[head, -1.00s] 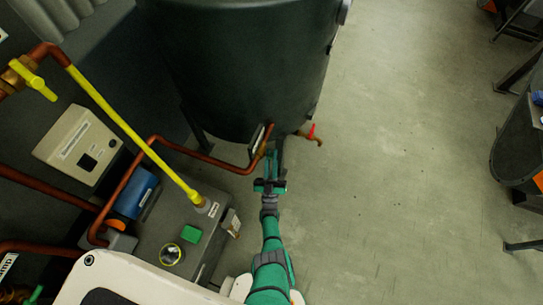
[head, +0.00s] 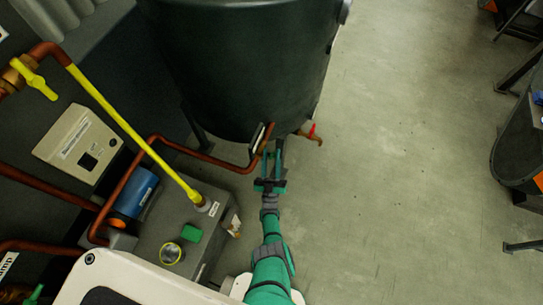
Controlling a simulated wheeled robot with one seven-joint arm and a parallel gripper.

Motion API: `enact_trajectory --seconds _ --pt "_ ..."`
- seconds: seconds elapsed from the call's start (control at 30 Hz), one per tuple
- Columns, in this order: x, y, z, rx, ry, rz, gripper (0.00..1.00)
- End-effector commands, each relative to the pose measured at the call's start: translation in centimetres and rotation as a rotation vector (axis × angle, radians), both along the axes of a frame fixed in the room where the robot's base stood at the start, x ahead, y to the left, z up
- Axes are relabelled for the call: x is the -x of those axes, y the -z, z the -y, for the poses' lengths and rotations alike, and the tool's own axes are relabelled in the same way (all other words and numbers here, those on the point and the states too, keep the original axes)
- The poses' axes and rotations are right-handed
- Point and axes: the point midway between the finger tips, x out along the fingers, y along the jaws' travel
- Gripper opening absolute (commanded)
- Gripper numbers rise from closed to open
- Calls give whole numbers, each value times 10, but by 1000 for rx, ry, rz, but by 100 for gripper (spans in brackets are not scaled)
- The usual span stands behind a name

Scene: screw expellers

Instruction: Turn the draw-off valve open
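A brass tap with a red handle (head: 312,131) sticks out to the right from the lower edge of the dark green tank (head: 245,70). Left of it, a copper pipe (head: 215,160) rises to a fitting with a dark, pale-edged plate or tag (head: 257,137) at the tank's underside. No label shows which one is the draw-off valve. My gripper (head: 273,151) points up the picture, just below the tank and left of the red-handled tap. Its two fingers look spread, with a gap between them. It seems close to the pipe fitting; contact cannot be told.
A grey box unit (head: 165,225) with a yellow pipe (head: 135,135) and a green button (head: 191,233) stands at the left. A control box (head: 78,145) is behind it. Open floor (head: 400,180) lies right of my arm. A dark rounded object (head: 520,150) stands far right.

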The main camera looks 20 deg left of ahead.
Motion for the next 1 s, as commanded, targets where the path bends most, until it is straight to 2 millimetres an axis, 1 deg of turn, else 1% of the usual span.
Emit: enact_trajectory --seconds 0.23,0.6,0.77,1.0 --pt "2 3 0 1 -2 -1 32" --pt "18 15 4 0 -2 -2 32" --pt "23 18 6 1 -1 0 32" --pt "28 20 13 -1 3 -3 32"
